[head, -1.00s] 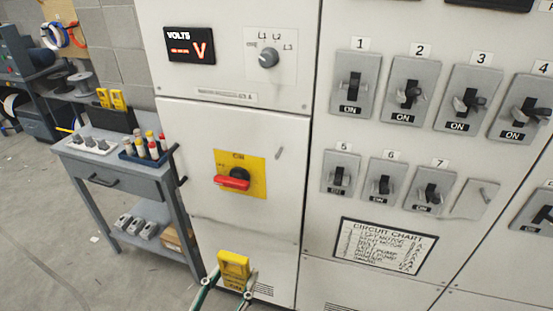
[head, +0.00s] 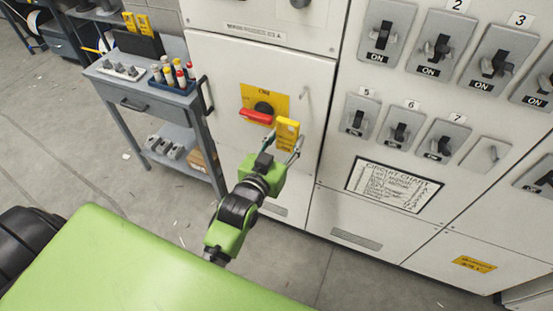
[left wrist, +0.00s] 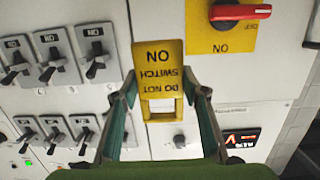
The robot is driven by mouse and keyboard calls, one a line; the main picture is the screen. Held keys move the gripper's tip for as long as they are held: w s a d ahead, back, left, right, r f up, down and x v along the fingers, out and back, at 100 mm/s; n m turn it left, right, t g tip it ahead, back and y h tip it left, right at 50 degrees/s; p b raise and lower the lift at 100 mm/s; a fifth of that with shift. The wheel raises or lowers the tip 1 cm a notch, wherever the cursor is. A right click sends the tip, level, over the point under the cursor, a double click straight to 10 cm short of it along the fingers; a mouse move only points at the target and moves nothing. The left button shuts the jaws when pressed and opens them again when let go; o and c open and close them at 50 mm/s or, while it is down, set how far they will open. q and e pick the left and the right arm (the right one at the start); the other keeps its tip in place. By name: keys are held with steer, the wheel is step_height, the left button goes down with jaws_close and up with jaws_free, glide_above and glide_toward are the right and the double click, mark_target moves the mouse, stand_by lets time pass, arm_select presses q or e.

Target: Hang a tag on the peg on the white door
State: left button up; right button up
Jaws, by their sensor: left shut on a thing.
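A yellow tag (head: 287,133) is held between the fingers of my left gripper (head: 285,147), in front of the white door (head: 225,75). In the left wrist view the tag (left wrist: 158,72) appears upside down, reading "DO NOT SWITCH ON", with a slot in its lower part. The left fingers (left wrist: 163,97) are on its two sides. The peg (head: 305,95) is a thin pin on the door, above and slightly right of the tag in the head view. I cannot make it out in the wrist view. My right gripper is not in view.
A red switch handle (head: 257,116) on a yellow plate sits left of the peg. Breaker switches (head: 383,36) fill the panel to the right. A grey cart (head: 150,105) stands left, with more yellow tags (head: 143,22) on a dark stand.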

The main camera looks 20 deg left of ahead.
mark_target(286, 130)
arm_select(q)
steer(key=w, duration=0.1)
steer(key=r, duration=0.1)
steer(key=w, duration=0.1)
steer(key=shift+w+a+r+p, duration=0.3)
steer(key=shift+w, duration=0.45)
steer(key=shift+w+b, duration=0.3)
steer(key=shift+w+f+b, duration=0.2)
steer(key=shift+w+b, duration=1)
steer(key=shift+w, duration=0.7)
steer(key=shift+w+f+b, duration=0.2)
steer(key=shift+w+b, duration=1)
steer(key=shift+w, duration=0.65)
steer(key=shift+w+f, duration=0.3)
steer(key=shift+w, duration=0.2)
steer(key=shift+w+f, duration=0.1)
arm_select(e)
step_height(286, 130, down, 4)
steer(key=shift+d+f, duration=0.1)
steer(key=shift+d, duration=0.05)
